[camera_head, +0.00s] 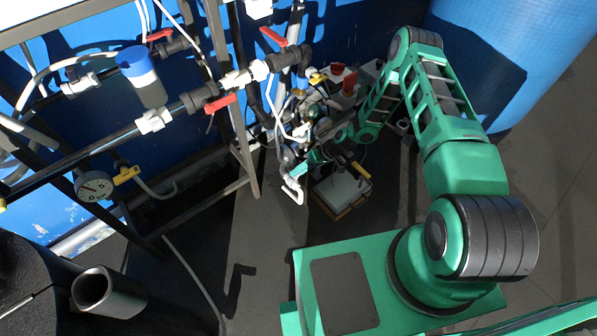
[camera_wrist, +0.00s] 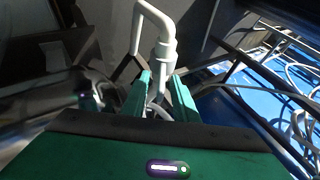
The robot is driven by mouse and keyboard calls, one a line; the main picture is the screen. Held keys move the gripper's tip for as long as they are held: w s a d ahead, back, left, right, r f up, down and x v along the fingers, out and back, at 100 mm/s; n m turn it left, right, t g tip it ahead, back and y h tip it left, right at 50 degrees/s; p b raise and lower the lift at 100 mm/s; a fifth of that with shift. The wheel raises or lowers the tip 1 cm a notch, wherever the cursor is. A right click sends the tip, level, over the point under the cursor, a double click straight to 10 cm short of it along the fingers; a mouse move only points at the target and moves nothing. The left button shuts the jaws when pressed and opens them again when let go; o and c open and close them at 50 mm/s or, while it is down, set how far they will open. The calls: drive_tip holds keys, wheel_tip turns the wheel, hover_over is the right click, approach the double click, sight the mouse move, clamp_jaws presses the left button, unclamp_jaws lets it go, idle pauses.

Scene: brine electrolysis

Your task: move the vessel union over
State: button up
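A white bent pipe fitting with a thicker collar, which looks like the vessel union (camera_wrist: 166,48), stands between the teal fingers of my gripper (camera_wrist: 160,80) in the wrist view. It is sharp there while the background at left is blurred, and the fingers look shut on its lower stem. In the head view the same white bent piece (camera_head: 293,188) shows at the end of my gripper (camera_head: 299,174), in front of a dark metal frame post. The fingers' contact is too small to tell there.
A pipe rack with red-handled valves (camera_head: 221,103) and a pressure gauge (camera_head: 93,186) stands at left. A shallow box (camera_head: 341,190) lies on the floor below the gripper. A large blue tank (camera_head: 510,60) is at upper right. A dark vessel with a grey pipe stub (camera_head: 95,290) is at lower left.

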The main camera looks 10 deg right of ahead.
drive_tip(key=shift+r, duration=0.15)
drive_tip(key=v, duration=1)
drive_tip(key=shift+d, duration=0.25)
drive_tip(key=shift+r, duration=0.15)
drive_tip(key=shift+c, duration=0.7)
